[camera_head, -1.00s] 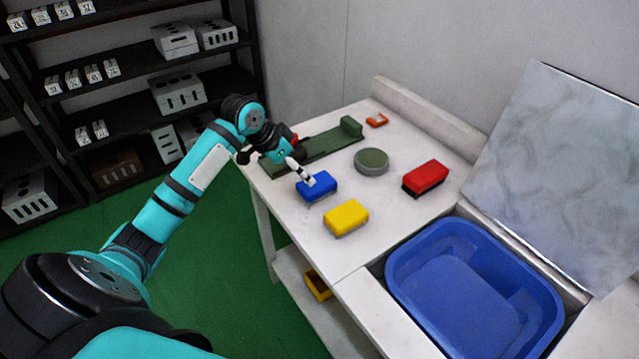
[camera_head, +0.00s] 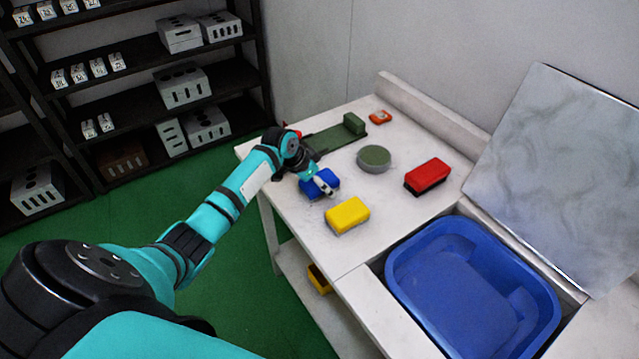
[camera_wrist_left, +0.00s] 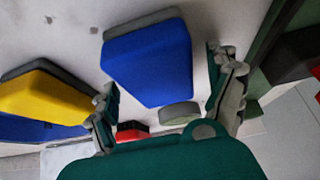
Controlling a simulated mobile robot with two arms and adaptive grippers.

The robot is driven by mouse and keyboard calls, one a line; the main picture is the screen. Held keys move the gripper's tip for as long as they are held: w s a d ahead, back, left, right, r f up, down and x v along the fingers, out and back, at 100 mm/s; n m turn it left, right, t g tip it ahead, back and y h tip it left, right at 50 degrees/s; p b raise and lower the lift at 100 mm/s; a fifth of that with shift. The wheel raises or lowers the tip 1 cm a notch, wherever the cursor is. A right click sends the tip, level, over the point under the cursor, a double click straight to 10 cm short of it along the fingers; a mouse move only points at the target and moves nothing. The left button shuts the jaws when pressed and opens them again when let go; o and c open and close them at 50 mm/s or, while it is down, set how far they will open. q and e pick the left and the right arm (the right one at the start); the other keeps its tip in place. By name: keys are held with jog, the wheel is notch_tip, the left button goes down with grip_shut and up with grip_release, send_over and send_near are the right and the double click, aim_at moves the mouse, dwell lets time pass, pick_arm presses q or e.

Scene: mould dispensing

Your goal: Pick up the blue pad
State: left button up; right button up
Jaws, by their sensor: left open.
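The blue pad (camera_head: 311,190) lies on the white table, behind the yellow pad in the head view. My left gripper (camera_head: 325,186) is over the blue pad and partly hides it. In the left wrist view the blue pad (camera_wrist_left: 148,58) shows between the two spread fingers of the left gripper (camera_wrist_left: 162,80), with a grey underside. The fingers are open, and I cannot tell if either touches the pad. My right gripper is not in view.
A yellow pad (camera_head: 347,213), a red pad (camera_head: 427,175) and a round green-grey piece (camera_head: 373,157) lie close by. A green mould (camera_head: 335,138) lies behind. A blue tub (camera_head: 405,262) is set in the table at right. Shelves stand at back left.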

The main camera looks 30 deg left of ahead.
aim_at(324, 180)
pick_arm(q)
jog(key=shift+f, duration=0.2)
dwell(0.6)
jog(key=shift+s+f, duration=0.1)
jog(key=c, duration=1.3)
jog(key=shift+r, duration=0.5)
jog(key=r, duration=0.1)
jog(key=r+b, duration=0.1)
jog(key=r, duration=0.1)
jog(key=shift+s+d, duration=0.15)
jog(key=shift+s, duration=0.2)
jog(key=s+d, duration=0.1)
jog(key=s, duration=0.3)
jog(key=s+d+r+b, duration=0.1)
jog(key=s+d, duration=0.1)
jog(key=s, duration=0.3)
jog(key=s+d+b, duration=0.1)
jog(key=s, duration=0.4)
jog(key=shift+s+d+r, duration=0.15)
jog(key=shift+d+r, duration=0.2)
